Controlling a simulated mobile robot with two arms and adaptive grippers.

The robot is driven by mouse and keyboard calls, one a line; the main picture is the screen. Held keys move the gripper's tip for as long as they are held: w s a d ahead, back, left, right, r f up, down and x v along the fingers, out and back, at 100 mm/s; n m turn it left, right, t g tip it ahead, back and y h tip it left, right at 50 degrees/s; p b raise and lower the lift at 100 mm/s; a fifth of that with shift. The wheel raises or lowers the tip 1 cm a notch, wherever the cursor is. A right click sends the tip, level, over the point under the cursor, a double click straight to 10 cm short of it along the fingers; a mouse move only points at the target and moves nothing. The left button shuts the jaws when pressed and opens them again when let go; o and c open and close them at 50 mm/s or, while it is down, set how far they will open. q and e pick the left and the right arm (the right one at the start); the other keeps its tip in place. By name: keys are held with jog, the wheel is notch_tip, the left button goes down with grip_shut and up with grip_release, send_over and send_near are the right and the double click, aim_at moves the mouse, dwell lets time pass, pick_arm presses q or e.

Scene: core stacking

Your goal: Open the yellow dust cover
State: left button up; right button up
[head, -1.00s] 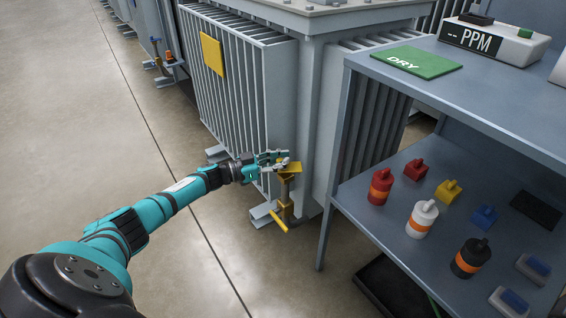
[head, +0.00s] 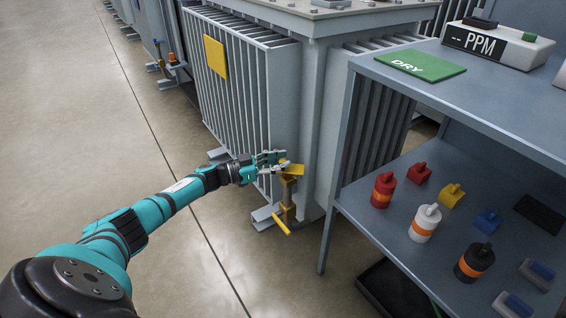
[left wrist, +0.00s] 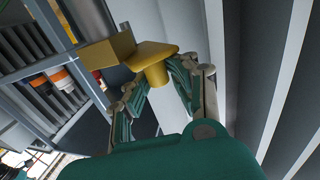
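The yellow dust cover (head: 293,170) sits at the top of a yellow valve (head: 287,205) low on the grey transformer's near corner. In the left wrist view, the cover (left wrist: 152,55) is a flat yellow plate over a short yellow cylinder (left wrist: 157,76), with a yellow block (left wrist: 108,52) to its left. My left gripper (head: 272,165) is at the cover, just left of it. In the left wrist view, its fingers (left wrist: 160,88) are spread on either side of the cylinder, and firm contact is not clear. My right gripper is not in view.
A grey bench (head: 440,85) stands right of the valve, with a green DRY plate (head: 421,64) and a PPM meter (head: 497,42) on top. Its lower shelf holds several bottles and coloured caps. Open floor (head: 70,140) lies left.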

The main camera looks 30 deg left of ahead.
pick_arm(q)
jog(key=shift+o, duration=1.4)
jog(key=shift+r, duration=0.1)
jog(key=v, duration=1.2)
jog(key=shift+d, duration=0.1)
jog(key=shift+c, duration=0.2)
